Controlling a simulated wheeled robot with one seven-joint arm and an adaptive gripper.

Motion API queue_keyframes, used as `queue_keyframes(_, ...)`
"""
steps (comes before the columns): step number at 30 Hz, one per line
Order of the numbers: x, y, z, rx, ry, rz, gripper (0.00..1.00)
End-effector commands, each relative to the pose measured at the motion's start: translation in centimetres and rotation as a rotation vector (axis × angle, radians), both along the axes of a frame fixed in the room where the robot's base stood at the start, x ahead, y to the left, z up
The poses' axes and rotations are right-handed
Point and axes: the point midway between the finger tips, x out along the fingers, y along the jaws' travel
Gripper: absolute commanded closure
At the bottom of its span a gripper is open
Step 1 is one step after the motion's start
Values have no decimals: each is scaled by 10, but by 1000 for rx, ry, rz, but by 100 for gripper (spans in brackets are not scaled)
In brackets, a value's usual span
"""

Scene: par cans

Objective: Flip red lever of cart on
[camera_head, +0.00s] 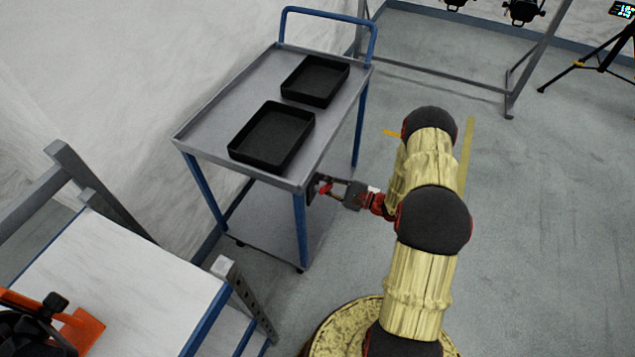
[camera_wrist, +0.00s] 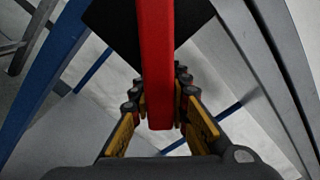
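The cart (camera_head: 225,127) has a grey top, blue legs and a blue handle. A dark plate with the red lever (camera_head: 325,188) is at its near right corner, below the top. My gripper (camera_head: 322,186) reaches that corner from the right. In the wrist view the red lever (camera_wrist: 156,60) is a long red bar running down from the top edge, in front of a black plate (camera_wrist: 112,22). Its lower end sits between the yellow-padded fingers of my gripper (camera_wrist: 161,95), with no clear gap on either side. The fingers look closed on it.
Two black trays (camera_head: 250,160) (camera_head: 300,92) lie on the cart top. A white-topped table (camera_head: 120,270) with an orange item (camera_head: 75,330) stands at lower left. A metal frame (camera_head: 440,75) and a tripod (camera_head: 600,65) stand at the back. Floor right of my arm is clear.

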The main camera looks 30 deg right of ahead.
Motion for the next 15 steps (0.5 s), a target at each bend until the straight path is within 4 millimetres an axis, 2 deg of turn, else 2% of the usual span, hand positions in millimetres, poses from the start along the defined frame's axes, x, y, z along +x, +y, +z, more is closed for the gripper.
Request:
queue_keyframes(8,0,0,0,0,0,0,100)
queue_keyframes(15,0,0,0,0,0,0,100)
